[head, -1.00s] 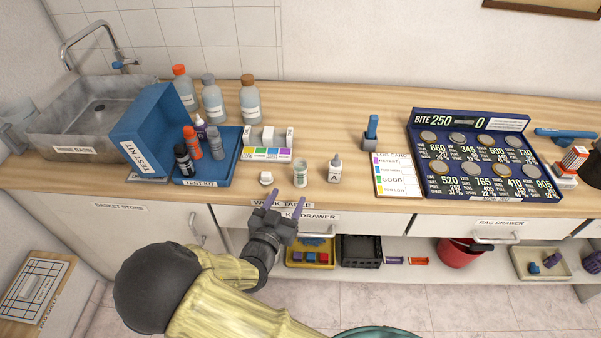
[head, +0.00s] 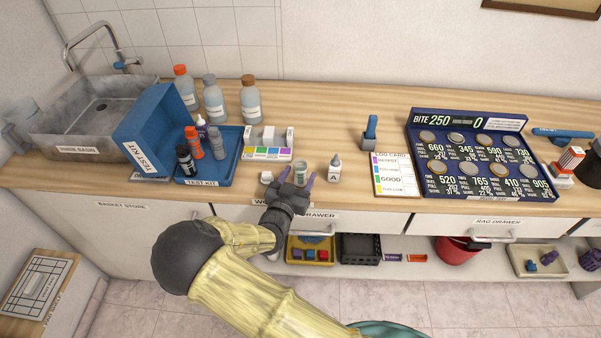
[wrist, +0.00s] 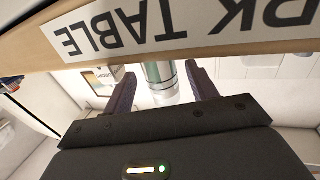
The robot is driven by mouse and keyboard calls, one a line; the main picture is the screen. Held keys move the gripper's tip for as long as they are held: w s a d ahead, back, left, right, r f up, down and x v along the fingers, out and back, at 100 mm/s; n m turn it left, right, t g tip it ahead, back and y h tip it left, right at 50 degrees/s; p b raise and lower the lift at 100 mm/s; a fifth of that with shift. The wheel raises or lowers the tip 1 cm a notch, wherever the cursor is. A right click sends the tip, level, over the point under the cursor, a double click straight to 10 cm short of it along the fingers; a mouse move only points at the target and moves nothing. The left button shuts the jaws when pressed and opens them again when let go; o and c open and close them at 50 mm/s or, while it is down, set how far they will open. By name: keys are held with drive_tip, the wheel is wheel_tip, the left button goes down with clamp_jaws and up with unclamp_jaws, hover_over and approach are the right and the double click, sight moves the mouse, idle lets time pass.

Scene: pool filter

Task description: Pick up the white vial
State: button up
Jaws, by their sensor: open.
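The white vial (head: 300,168) stands upright near the front edge of the work table. It is a small pale cylinder with green markings, and its lower part is partly hidden by my gripper. My gripper (head: 297,178) is open, its two purple-grey fingers pointing at the vial from the front. In the wrist view the vial (wrist: 158,74) shows between the fingertips of my gripper (wrist: 162,78), with a gap on each side. I cannot tell exactly how deep it sits between them.
A small white cap (head: 266,177) sits just left of the vial. A dropper bottle marked A (head: 335,168) stands close on its right. A colour-strip block (head: 267,153) is behind. The counter (head: 350,195) edge lies below my gripper; bare counter lies right of the dropper bottle.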

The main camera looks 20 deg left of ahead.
sight(303, 169)
drive_tip(key=w, duration=0.3)
drive_tip(key=shift+w+d+f+p, duration=0.1)
drive_tip(key=shift+w+f+p, duration=0.05)
drive_tip(key=shift+w+p, duration=0.2)
drive_tip(key=c, duration=1.1)
